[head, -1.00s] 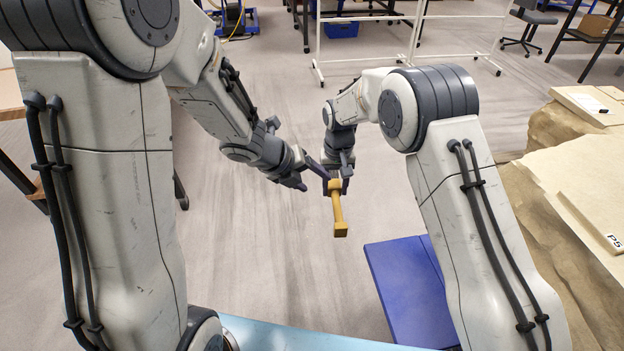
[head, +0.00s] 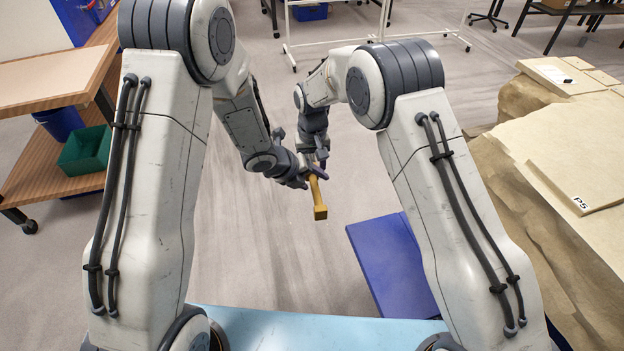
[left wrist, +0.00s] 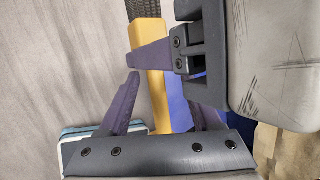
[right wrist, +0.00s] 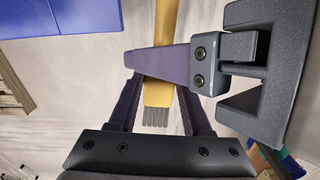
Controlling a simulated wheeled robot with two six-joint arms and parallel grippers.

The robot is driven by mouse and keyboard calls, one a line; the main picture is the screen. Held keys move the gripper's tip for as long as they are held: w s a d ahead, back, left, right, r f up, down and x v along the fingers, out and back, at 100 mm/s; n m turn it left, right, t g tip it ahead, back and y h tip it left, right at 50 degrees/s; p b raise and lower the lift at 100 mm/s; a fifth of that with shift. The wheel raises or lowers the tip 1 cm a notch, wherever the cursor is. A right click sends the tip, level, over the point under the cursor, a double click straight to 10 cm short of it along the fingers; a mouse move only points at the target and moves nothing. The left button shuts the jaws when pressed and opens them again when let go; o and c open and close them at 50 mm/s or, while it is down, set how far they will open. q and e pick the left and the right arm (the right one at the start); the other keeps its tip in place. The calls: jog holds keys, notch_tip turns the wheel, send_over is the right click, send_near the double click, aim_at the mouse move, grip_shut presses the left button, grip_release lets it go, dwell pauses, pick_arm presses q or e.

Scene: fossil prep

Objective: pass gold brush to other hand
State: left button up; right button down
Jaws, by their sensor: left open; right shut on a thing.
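The gold brush (head: 319,200) hangs tilted between my two grippers in the head view, with its thick handle end down. My right gripper (head: 319,162) is shut on it near the bristle end; the grey bristles of the brush (right wrist: 156,116) show in the right wrist view. My left gripper (head: 304,177) is open and right at the brush. In the left wrist view the gold handle (left wrist: 151,62) passes between the spread fingers of my left gripper (left wrist: 165,88). A left finger crosses in front of the brush in the right wrist view, hiding part of the right gripper's hold (right wrist: 158,75).
A blue panel (head: 392,262) lies low to the right of the brush. A pale slab (head: 570,150) on a rocky block stands at the right. A wooden shelf cart (head: 50,90) with a green bin (head: 85,150) is at the left. The floor below the grippers is clear.

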pick_arm(q)
grip_shut()
jog(key=shift+d, duration=0.1)
pick_arm(e)
jog(key=shift+c, duration=1.3)
grip_release()
